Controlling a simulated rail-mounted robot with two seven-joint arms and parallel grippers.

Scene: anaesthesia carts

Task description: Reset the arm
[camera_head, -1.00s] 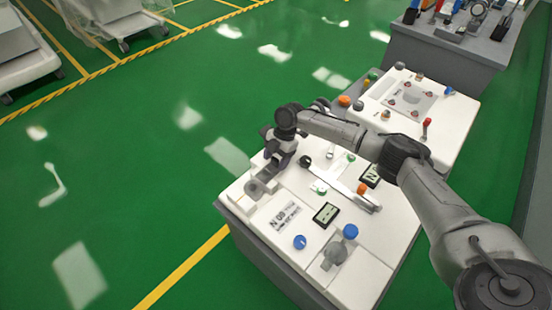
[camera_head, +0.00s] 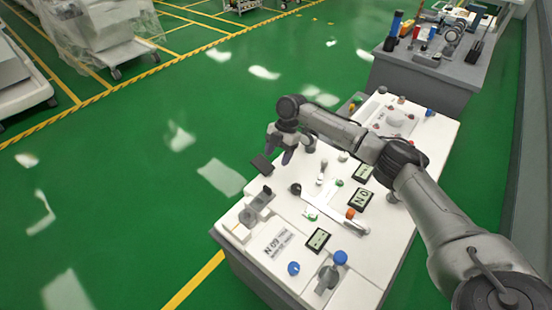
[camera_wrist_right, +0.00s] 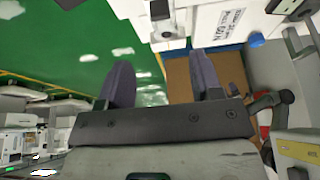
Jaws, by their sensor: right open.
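My right arm comes in from the right over the white-topped cart (camera_head: 292,222). My right gripper (camera_head: 279,153) hangs above the cart's far left edge, pointing down. In the right wrist view, its two dark fingers stand wide apart, and the gripper (camera_wrist_right: 163,72) is open with nothing between them. A grey block with a knob (camera_head: 257,204) sits on the cart's left edge, apart from the fingers. A small dark flat piece (camera_head: 262,164) shows just left of the fingers; I cannot tell what it belongs to. My left arm does not show.
The cart top carries a blue knob (camera_head: 294,268), a grey knob (camera_head: 327,279), a label (camera_head: 277,243), small displays (camera_head: 318,240) and a pale bar (camera_head: 336,216). A grey bench with tools (camera_head: 425,72) stands behind. Open green floor (camera_head: 130,190) lies left.

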